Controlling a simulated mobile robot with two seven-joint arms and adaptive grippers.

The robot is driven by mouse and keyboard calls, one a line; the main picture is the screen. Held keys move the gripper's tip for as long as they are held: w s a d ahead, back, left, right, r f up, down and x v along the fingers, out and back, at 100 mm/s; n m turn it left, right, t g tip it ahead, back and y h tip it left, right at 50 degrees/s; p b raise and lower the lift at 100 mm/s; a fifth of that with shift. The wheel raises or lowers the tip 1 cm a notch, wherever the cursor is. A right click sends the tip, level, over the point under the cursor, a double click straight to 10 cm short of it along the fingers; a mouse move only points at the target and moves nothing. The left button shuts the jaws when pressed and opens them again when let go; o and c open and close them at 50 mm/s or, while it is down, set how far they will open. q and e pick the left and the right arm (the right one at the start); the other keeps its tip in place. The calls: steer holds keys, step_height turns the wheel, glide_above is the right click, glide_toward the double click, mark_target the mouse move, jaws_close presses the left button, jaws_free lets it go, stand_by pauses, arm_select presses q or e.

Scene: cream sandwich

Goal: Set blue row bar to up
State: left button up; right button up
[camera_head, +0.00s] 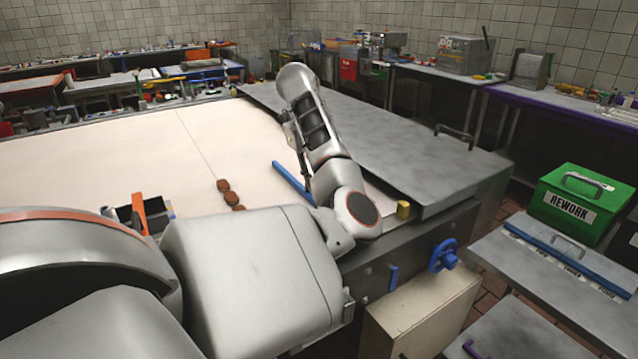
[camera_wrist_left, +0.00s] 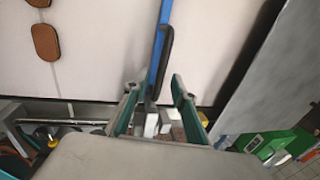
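The blue row bar (camera_head: 292,182) lies slanted over the cream belt, its near end hidden behind my left arm in the head view. In the left wrist view the blue bar (camera_wrist_left: 157,55) runs down the middle, with a dark grip-like piece (camera_wrist_left: 161,62) along its lower part. My left gripper (camera_wrist_left: 152,90) is open, its two green fingers on either side of the lower end of this piece. I cannot tell whether either finger touches it. The gripper is hidden by my arm in the head view. My right gripper is not in view.
Brown biscuits (camera_head: 223,185) lie in a row on the cream belt (camera_head: 120,150), left of the bar. A grey metal cover (camera_head: 400,150) with a handle is to the right. A yellow block (camera_head: 403,209), blue knob (camera_head: 443,256) and green REWORK box (camera_head: 575,205) are also right.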

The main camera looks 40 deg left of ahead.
arm_select(q)
steer(key=shift+f, duration=0.35)
steer(key=shift+w, duration=0.1)
jaws_close()
